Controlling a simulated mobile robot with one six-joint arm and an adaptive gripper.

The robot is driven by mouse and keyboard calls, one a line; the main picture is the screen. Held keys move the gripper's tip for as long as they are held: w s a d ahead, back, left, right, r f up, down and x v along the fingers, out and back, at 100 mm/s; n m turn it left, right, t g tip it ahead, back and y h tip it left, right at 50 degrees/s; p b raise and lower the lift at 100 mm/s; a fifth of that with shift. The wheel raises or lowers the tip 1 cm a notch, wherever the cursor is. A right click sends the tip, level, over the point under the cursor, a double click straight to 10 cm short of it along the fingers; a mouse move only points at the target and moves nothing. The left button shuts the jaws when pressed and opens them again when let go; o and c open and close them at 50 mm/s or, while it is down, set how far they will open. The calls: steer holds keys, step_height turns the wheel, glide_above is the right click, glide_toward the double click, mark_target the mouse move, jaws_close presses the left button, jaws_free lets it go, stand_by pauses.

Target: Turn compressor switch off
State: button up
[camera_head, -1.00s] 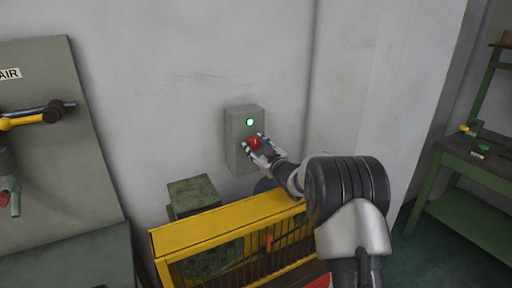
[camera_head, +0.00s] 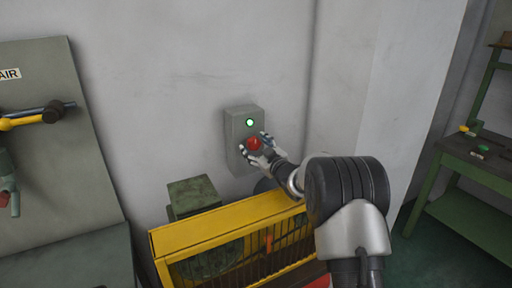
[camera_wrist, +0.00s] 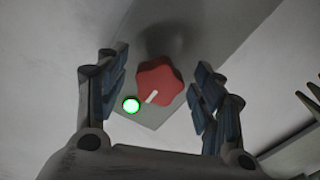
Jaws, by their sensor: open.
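The compressor switch is a red star-shaped knob (camera_head: 254,143) on a grey wall box (camera_head: 238,158). A lit green lamp (camera_head: 250,122) sits above the knob. In the wrist view the red knob (camera_wrist: 158,84) carries a white mark pointing toward the green lamp (camera_wrist: 131,105). My gripper (camera_head: 257,148) is at the box, and in the wrist view its open fingers (camera_wrist: 160,85) stand on either side of the knob, with visible gaps. Whether the fingertips reach past the knob's face is hard to tell.
A yellow guard frame (camera_head: 220,223) with mesh stands below the box, under my arm. A dark green box (camera_head: 193,194) is at its left. A grey panel (camera_head: 60,140) with a yellow-handled valve stands at the left. A green workbench (camera_head: 470,165) is at the right.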

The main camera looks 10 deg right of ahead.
step_height(320, 180, up, 10)
steer(key=shift+r, duration=0.1)
stand_by(0.4)
